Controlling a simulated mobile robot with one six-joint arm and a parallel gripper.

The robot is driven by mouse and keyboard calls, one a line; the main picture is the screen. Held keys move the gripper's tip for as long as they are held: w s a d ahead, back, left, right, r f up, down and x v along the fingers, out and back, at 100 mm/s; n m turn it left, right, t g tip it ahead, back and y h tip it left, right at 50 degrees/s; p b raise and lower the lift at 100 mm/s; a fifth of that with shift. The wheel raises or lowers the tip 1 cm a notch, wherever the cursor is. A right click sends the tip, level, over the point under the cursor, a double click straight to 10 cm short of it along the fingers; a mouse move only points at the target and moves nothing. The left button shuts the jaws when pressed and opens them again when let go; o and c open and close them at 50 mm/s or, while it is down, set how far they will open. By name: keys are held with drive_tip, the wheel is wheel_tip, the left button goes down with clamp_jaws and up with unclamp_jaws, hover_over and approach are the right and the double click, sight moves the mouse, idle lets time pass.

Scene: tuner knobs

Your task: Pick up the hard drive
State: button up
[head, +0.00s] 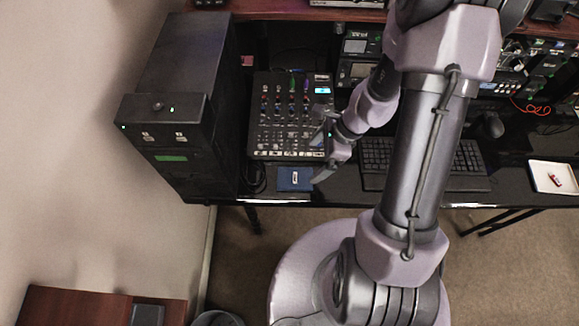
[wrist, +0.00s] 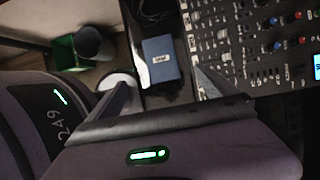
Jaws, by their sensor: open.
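The hard drive is a small blue box (head: 295,179) with a white label. It lies near the front edge of the black desk, just in front of the mixer. It also shows in the wrist view (wrist: 159,52), at upper middle and fully visible there. My gripper (head: 319,157) is open and empty, to the right of the drive in the head view. In the wrist view, my gripper (wrist: 162,80) has its two fingers apart, one on each side of the drive's lower end. The height between the fingers and the drive is hard to tell.
The mixer (head: 292,112) with knobs and a lit screen stands right behind the drive. A black tower (head: 185,110) is to the left, with cables (head: 252,178) beside the drive. A keyboard (head: 423,162) and a white tray (head: 556,178) are to the right.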

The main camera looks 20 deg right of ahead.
drive_tip(key=b, duration=0.4)
hover_over(297, 178)
drive_tip(key=d, duration=0.2)
drive_tip(key=f, duration=0.7)
drive_tip(key=shift+s+d+f, duration=0.1)
drive_tip(key=shift+s+f, duration=0.1)
drive_tip(key=shift+s, duration=0.2)
drive_tip(key=b+x, duration=0.2)
drive_tip(key=x, duration=0.3)
drive_tip(key=shift+w+d+f+b, duration=0.1)
drive_tip(key=shift+b, duration=0.25)
drive_tip(key=c, duration=1.7)
